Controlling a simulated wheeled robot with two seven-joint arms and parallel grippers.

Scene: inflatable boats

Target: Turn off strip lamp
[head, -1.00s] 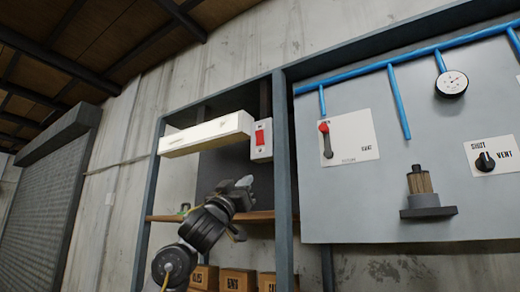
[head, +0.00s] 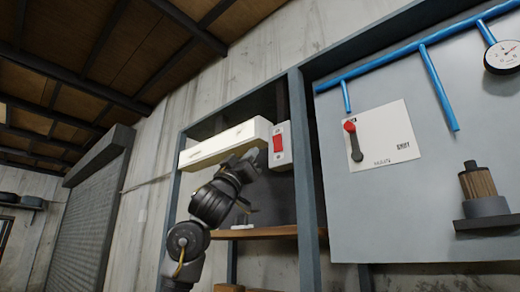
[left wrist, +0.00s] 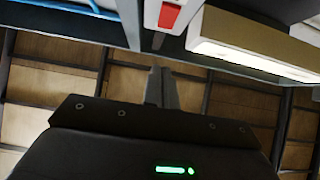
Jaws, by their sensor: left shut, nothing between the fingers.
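The strip lamp (head: 222,147) is a long white box mounted high in the open shelf frame. Its underside looks bright in the left wrist view (left wrist: 250,58). A white switch box with a red rocker (head: 278,143) sits at the lamp's right end. The red rocker also shows at the top of the left wrist view (left wrist: 169,15). My left gripper (head: 252,160) is shut and empty, just below and left of the switch box in the head view. In the left wrist view its closed fingers (left wrist: 160,82) point up toward the switch. I cannot tell whether they touch it.
A wooden shelf (head: 255,232) lies below the gripper. A grey frame post (head: 306,180) stands right of the switch. Further right, a grey panel (head: 350,220) carries a red-knobbed lever (head: 353,140), blue pipes (head: 438,88) and a gauge (head: 503,57).

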